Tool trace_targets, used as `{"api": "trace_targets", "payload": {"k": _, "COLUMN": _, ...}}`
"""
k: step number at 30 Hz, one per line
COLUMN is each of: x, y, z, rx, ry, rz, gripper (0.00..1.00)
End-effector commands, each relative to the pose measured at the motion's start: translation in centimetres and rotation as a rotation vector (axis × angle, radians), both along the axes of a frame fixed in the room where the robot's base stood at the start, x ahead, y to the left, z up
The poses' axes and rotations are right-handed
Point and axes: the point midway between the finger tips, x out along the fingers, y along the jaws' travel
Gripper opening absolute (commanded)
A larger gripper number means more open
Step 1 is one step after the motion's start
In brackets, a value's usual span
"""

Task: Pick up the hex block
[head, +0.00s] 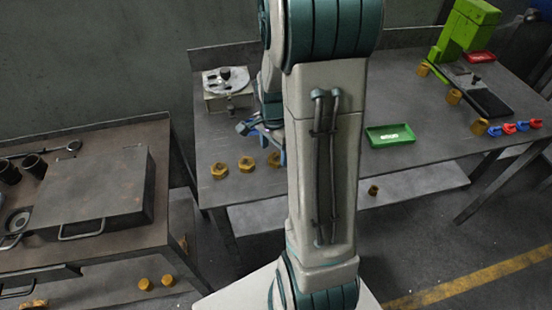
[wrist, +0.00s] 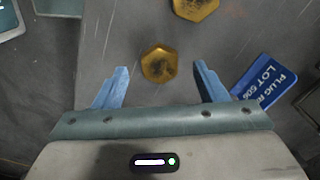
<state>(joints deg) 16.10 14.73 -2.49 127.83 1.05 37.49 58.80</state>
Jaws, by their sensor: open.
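Several brass-coloured hex blocks show. In the wrist view one hex block (wrist: 159,63) lies flat on the grey bench, centred between the fingertips or just beyond them. A second hex block (wrist: 195,5) is cut by the top edge. My gripper (wrist: 161,76) has its blue fingers spread, one to each side of the nearer block, with nothing held. I cannot tell its height above the block. In the head view a row of hex blocks (head: 246,164) lies along the bench's front left. My gripper there is partly hidden behind my arm.
A blue label (wrist: 264,83) lies right of my gripper. On the bench (head: 400,90) stand a round-dial fixture (head: 227,80), a green tray (head: 390,136) and a green press (head: 465,30). More hex blocks (head: 454,97) sit at the right. A second table (head: 95,190) is at left.

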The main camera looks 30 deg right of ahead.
Motion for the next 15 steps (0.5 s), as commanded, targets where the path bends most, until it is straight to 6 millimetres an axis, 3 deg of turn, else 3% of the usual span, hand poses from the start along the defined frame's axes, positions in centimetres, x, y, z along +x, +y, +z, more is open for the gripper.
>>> {"api": "trace_targets", "payload": {"k": 6, "x": -0.1, "y": -0.1, "z": -2.5, "rx": 0.002, "ry": 0.002, "rz": 0.0, "gripper": 0.65}}
{"api": "trace_targets", "payload": {"k": 15, "x": 0.0, "y": -0.1, "z": -2.8, "rx": 0.0, "ry": -0.002, "rz": 0.0, "gripper": 0.63}}
